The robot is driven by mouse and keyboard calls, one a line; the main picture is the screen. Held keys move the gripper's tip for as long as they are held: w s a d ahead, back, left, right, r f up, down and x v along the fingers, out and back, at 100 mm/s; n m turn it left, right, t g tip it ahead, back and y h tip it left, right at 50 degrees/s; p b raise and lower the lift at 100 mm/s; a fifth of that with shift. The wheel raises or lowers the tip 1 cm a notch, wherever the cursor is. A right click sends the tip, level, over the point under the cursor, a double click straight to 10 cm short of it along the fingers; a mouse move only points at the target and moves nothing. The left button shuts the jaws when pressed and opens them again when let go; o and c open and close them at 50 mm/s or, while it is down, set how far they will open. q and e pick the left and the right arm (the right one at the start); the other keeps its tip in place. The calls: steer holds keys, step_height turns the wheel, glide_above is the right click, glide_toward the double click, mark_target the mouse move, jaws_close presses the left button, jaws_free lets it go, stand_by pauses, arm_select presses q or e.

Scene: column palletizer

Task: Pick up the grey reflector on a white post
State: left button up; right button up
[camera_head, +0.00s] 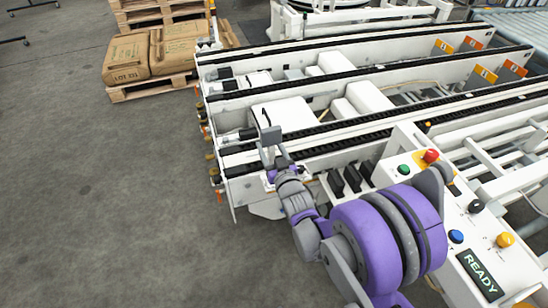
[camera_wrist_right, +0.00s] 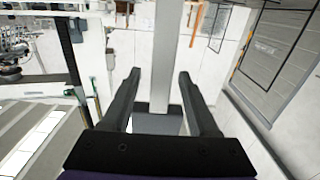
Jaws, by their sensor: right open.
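The grey reflector (camera_head: 271,136) is a small square plate at the near end of the conveyor frame in the head view. Its post is mostly hidden there by my right gripper (camera_head: 272,157), which is at the reflector, just below it. In the right wrist view the pale post (camera_wrist_right: 168,55) runs between the two dark fingers of my right gripper (camera_wrist_right: 159,76). The fingers are open, with visible gaps on both sides of the post. A dark grey band at the post's lower end may be the reflector's edge. My left gripper is not in view.
The white conveyor frame (camera_head: 228,188) with black chain strips fills the middle and right. A control panel (camera_head: 478,237) with coloured buttons and a READY display stands at lower right. Brown sacks (camera_head: 126,60) lie on a pallet at upper left. The floor at left is clear.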

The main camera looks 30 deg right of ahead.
steer(key=shift+x, duration=1.05)
jaws_close()
stand_by(0.6)
